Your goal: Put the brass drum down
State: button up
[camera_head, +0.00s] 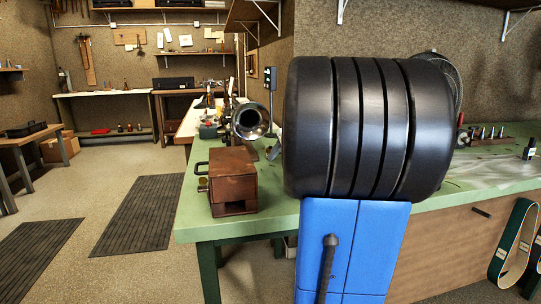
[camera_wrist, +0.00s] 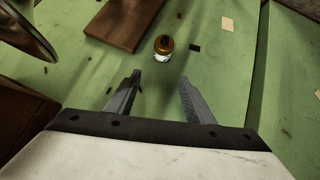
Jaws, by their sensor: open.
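A small round brass piece with a dark top and a shiny lower edge, which looks like the brass drum (camera_wrist: 163,46), stands on the green bench top (camera_wrist: 220,65) in the wrist view. My gripper (camera_wrist: 160,80) is open, with nothing between its two fingers. The brass piece is apart from the fingers, just beyond the fingertips and roughly centred between them. In the head view my own dark arm covers much of the bench, and I cannot make out the brass drum or my gripper there.
A brown wooden block (camera_wrist: 123,22) lies beside the brass piece. A pale paper scrap (camera_wrist: 227,24) and small dark bits lie around. A reddish-brown box (camera_head: 233,182) stands at the bench's left end, with a horn bell (camera_head: 250,121) behind it. A bottle (camera_head: 529,149) stands far right.

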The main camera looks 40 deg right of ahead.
jog(key=shift+w+d, duration=0.25)
jog(key=shift+w, duration=0.8)
jog(key=shift+w+d, duration=0.3)
jog(key=shift+w, duration=0.7)
jog(key=shift+w+d, duration=0.25)
jog(key=shift+w, duration=0.8)
jog(key=shift+w+f, duration=0.25)
jog(key=shift+f, duration=0.2)
jog(key=shift+c, duration=0.6)
grip_shut()
jog(key=shift+d+r, duration=0.1)
jog(key=shift+r, duration=0.05)
